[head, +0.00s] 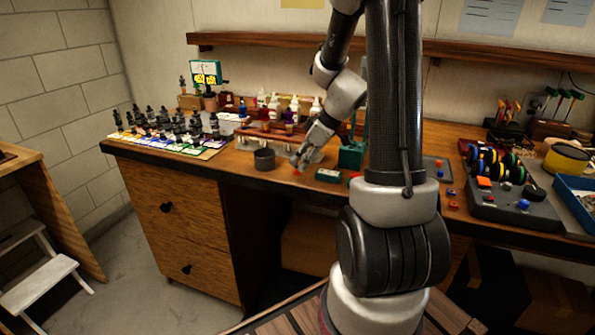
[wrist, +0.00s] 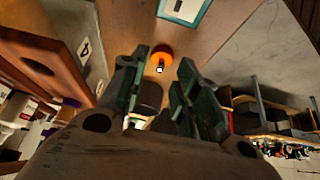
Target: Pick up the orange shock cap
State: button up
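The orange shock cap (wrist: 162,52) is a small round orange piece on the brown wooden bench top. It shows in the wrist view just ahead of the fingertips, with a small pale and dark spot at its lower edge. In the head view it is a small orange-red spot (head: 297,172) near the bench's front edge, just below my gripper (head: 302,158). In the wrist view my gripper (wrist: 164,72) has its two green-dark fingers spread apart, one on each side of the line to the cap. Nothing is visibly held. The exact height gap is unclear.
A dark grey cup (head: 264,159) stands left of my gripper. A small green box (head: 328,175) lies to the right, near the front edge. Behind are a wooden rack (head: 280,136) and several bottles. Rows of shocks (head: 170,130) stand at the left.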

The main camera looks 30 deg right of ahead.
jog(key=shift+x, duration=1.1)
jog(key=shift+c, duration=0.3)
jog(key=shift+c, duration=1.4)
notch_tip(320, 180, up, 10)
jog(key=shift+s+d+r, duration=0.1)
jog(key=shift+d, duration=0.05)
